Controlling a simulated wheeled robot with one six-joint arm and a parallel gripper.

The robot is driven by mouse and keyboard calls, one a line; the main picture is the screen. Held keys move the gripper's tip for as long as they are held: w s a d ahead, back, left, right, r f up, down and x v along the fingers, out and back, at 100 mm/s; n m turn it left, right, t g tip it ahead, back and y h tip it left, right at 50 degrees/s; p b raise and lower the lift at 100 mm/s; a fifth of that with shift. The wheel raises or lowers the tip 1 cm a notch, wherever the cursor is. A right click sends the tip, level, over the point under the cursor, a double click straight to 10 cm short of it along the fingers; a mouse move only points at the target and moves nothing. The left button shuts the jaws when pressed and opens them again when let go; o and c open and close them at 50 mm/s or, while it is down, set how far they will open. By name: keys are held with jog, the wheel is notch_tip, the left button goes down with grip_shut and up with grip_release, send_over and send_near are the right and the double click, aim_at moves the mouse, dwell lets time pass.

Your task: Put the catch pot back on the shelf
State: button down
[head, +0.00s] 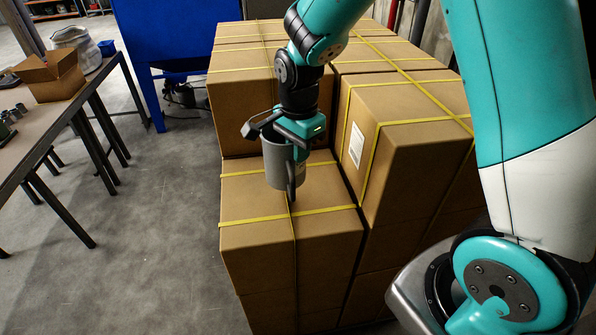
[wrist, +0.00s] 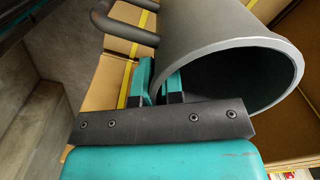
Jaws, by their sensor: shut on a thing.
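The catch pot (head: 276,168) is a grey, open cylinder with a loop handle. My gripper (head: 291,132) is shut on its rim wall and holds it in front of the stacked boxes. In the wrist view the teal fingertips (wrist: 161,84) pinch the pot's wall close to its open mouth. The pot (wrist: 205,35) fills the upper right there, with its dark inside showing and its handle at the upper left. Whether the pot touches the box below it I cannot tell. I cannot clearly make out the shelf in either view.
Strapped cardboard boxes (head: 260,240) are stacked around the pot, with taller ones behind and to the right. A workbench (head: 58,115) with an open carton (head: 52,75) stands at the left. A blue machine (head: 180,35) is behind. Bare grey floor (head: 160,225) lies between bench and boxes.

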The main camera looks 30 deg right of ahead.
aim_at(299, 186)
jog(key=shift+f+p, duration=0.5)
jog(key=shift+f, duration=3.1)
jog(key=shift+f, duration=0.2)
jog(key=c, duration=1.2)
grip_release()
jog(key=shift+c, duration=0.2)
